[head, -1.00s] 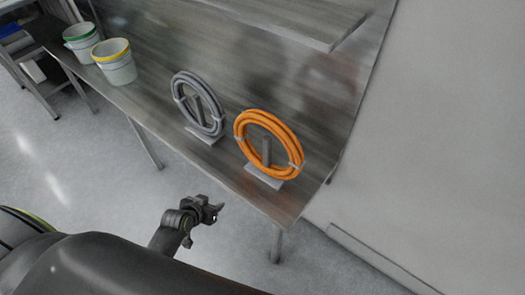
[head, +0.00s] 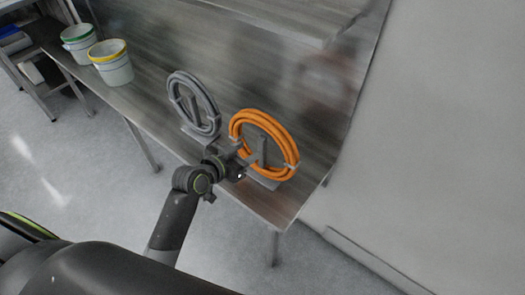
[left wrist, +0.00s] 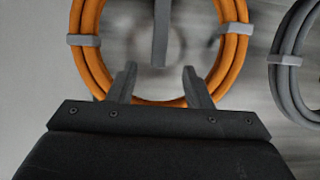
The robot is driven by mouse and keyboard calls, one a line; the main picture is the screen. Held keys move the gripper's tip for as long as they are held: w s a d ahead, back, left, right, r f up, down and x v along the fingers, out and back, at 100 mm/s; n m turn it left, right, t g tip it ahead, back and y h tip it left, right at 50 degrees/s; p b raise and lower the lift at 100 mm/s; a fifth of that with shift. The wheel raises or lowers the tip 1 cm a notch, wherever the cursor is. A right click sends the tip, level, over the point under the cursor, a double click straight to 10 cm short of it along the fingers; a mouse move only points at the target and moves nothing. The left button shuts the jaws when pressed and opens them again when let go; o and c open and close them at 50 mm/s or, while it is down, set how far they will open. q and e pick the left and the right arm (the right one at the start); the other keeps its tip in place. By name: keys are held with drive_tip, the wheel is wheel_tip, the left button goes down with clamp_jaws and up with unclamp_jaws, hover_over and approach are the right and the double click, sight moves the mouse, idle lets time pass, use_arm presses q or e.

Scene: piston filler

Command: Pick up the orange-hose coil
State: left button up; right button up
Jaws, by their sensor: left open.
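The orange-hose coil (head: 287,143) stands upright on a small grey stand (head: 262,179) near the right end of the metal table. It also shows in the left wrist view (left wrist: 87,62), with grey clips at its left and right. My left gripper (head: 243,158) is open at the lower left of the coil. In the left wrist view its two fingers (left wrist: 160,82) point at the lower part of the coil, and the hose passes between and behind them. I cannot tell whether they touch it. My right gripper is not in view.
A grey hose coil (head: 208,99) stands on its own stand to the left of the orange one. Two white buckets, one with a yellow rim (head: 114,68) and one with a green rim (head: 78,46), stand farther left. A wall (head: 440,140) is close on the right.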

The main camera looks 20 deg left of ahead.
sight(266, 141)
use_arm(q)
drive_tip(key=shift+x, duration=5.2)
clamp_jaws()
drive_tip(key=shift+r+p, duration=0.25)
drive_tip(key=shift+p, duration=0.05)
